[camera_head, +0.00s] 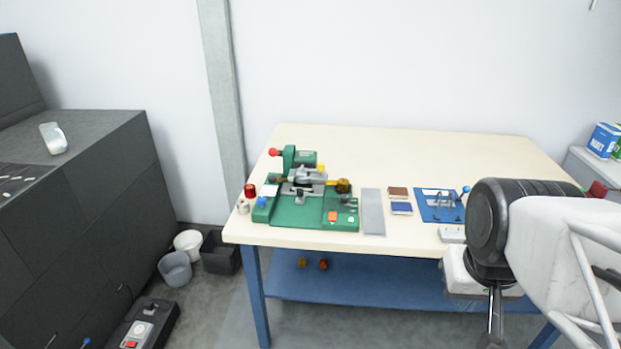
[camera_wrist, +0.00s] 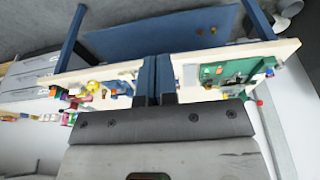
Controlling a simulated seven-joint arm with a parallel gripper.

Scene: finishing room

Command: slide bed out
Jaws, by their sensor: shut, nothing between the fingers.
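A small green machine (camera_head: 305,205) stands on the left part of the table, with a green base plate and a grey metal carriage (camera_head: 303,180) on top that may be the bed. It has a red knob, a brass-coloured round part and an orange block. In the wrist view the machine (camera_wrist: 230,73) shows upside down at the right. My gripper (camera_head: 495,338) hangs at the lower right, in front of the table and well apart from the machine. In the wrist view its two fingers (camera_wrist: 155,72) are together and hold nothing. The carriage's exact position on its slide is too small to tell.
The table (camera_head: 420,160) also bears a grey strip (camera_head: 372,211), brown and blue blocks (camera_head: 401,208) and a blue mat with tools (camera_head: 438,206). Bins (camera_head: 176,268) stand on the floor at the left. The table's back half is clear.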

